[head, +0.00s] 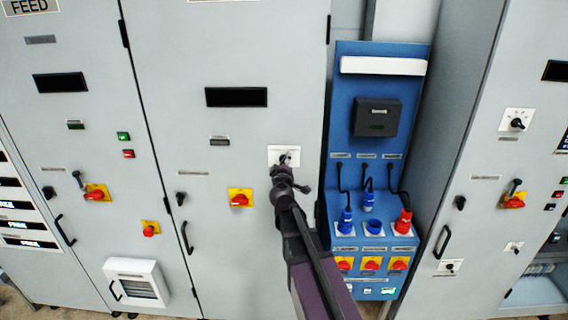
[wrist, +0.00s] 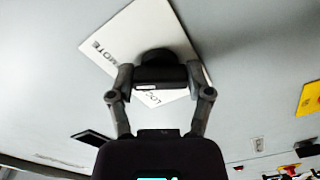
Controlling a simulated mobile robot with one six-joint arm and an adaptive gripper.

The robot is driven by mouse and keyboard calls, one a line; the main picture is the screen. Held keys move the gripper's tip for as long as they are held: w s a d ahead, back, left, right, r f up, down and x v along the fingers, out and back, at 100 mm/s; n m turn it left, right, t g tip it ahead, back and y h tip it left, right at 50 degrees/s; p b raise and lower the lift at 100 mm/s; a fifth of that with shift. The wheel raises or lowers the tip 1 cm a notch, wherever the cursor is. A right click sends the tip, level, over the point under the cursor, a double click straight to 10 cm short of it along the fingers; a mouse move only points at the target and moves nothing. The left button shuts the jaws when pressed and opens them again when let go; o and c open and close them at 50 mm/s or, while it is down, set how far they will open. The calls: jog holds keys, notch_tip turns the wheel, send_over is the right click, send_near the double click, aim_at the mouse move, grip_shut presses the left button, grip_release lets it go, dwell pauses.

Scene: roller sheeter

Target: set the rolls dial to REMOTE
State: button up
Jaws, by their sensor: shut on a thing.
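The rolls dial is a black knob (wrist: 158,58) on a white square plate (wrist: 112,40), which also shows on the middle cabinet door in the head view (head: 273,151). In the wrist view the plate looks turned. "MOTE" is readable at its left corner and "LOC" near its lower edge. My gripper (wrist: 160,82) reaches the plate straight on, its two fingers shut on the knob from both sides. In the head view my gripper (head: 284,162) covers most of the knob. Which mark the knob points to cannot be told.
A yellow-backed red switch (head: 240,199) and a black door handle (head: 187,238) are to the left on the same door. A blue socket panel (head: 341,110) with plugs and cables stands close to the right of my arm. The door above the dial is mostly clear.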

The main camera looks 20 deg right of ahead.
dwell(0.4)
jog(key=o, duration=1.1)
jog(key=shift+o, duration=0.2)
jog(key=shift+s, duration=0.1)
jog(key=v, duration=0.7)
jog(key=shift+s, duration=0.15)
